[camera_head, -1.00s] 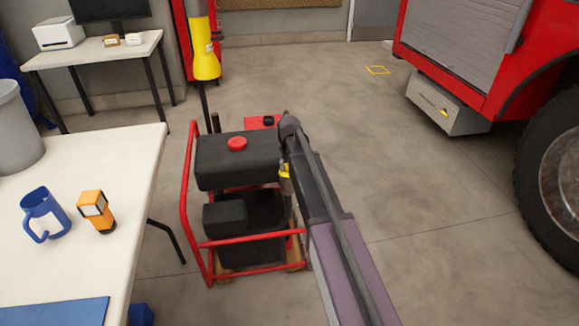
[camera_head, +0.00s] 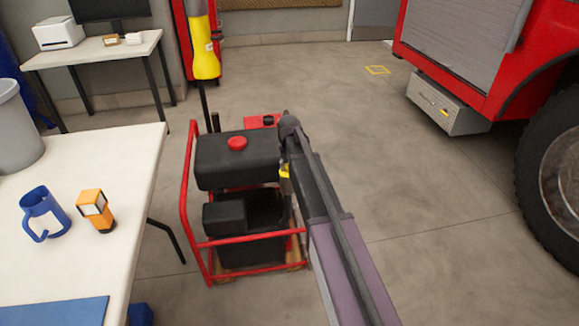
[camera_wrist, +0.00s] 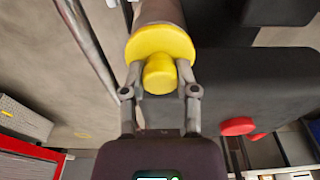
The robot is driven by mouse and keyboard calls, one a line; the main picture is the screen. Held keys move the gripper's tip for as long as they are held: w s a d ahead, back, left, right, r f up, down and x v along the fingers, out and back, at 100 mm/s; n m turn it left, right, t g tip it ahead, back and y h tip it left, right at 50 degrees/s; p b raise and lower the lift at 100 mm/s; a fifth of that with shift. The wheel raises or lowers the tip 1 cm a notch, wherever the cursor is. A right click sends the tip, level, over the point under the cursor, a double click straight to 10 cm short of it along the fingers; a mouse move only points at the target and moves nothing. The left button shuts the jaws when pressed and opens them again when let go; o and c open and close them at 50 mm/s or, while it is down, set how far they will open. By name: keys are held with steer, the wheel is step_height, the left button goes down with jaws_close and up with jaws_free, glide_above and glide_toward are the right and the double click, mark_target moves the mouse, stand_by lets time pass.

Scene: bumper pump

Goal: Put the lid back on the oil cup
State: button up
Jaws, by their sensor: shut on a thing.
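My gripper (camera_wrist: 160,70) is shut on the knob of the yellow lid (camera_wrist: 160,44) in the wrist view, one finger on each side. In the head view, only a small yellow bit of the lid (camera_head: 284,170) shows beside the pump. My arm hides the cup and most of the gripper there.
The pump has a black tank (camera_head: 215,168), a red cap (camera_head: 237,143) and a red tube frame (camera_head: 186,190) close to my arm. A white table (camera_head: 110,215) with a blue mug (camera_head: 42,213) stands left. A red truck (camera_head: 515,75) stands right, with clear floor between.

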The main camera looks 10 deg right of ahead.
stand_by(0.8)
steer(key=o, duration=1.1)
steer(key=shift+o, duration=1.4)
steer(key=shift+r, duration=0.1)
steer(key=shift+r+p, duration=3.45)
steer(key=shift+p, duration=0.05)
jaws_close()
